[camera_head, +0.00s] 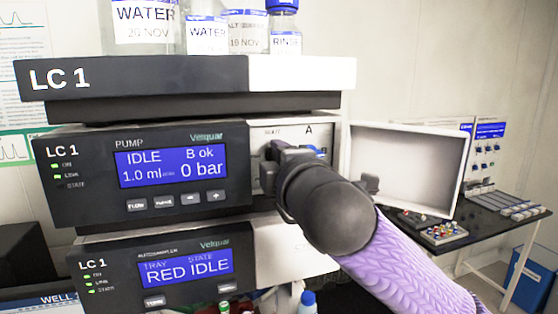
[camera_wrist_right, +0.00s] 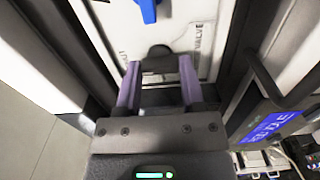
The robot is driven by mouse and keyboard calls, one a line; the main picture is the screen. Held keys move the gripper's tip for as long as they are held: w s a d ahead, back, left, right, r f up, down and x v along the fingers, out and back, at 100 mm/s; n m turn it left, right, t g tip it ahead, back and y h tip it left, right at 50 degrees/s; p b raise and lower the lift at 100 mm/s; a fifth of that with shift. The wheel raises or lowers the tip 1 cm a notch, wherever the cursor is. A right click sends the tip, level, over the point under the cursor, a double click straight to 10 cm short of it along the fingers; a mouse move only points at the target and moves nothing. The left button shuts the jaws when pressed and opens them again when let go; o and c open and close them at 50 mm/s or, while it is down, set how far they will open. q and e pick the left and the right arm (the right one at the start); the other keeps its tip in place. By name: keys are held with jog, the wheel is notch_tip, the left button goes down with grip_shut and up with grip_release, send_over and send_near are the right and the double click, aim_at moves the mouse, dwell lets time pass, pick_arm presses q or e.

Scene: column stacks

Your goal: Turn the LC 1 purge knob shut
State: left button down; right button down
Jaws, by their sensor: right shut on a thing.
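The LC 1 pump module (camera_head: 100,150) is in the middle of the stack, its screen reading IDLE, B ok, 1.0 ml and 0 bar. My right gripper (camera_head: 273,154) reaches into the pump's open front bay and hides most of it. In the right wrist view the right gripper (camera_wrist_right: 160,88) has its purple-padded fingers on either side of the dark purge knob (camera_wrist_right: 158,66), shut on it. The knob is on a white panel with lettering ending in VALVE. The knob's exact angle is hard to tell. My left gripper is not in view.
The bay's door (camera_head: 408,165) stands open to the right, close beside my right arm. A blue part (camera_wrist_right: 148,10) sits beyond the knob. Bottles (camera_head: 207,35) stand on top of the stack. Below is another LC 1 module (camera_head: 120,262) reading RED IDLE. A side table (camera_head: 480,235) stands at right.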

dwell(0.3)
jog(key=shift+c, duration=2.4)
grip_release()
jog(key=b+v, duration=0.3)
jog(key=v, duration=0.7)
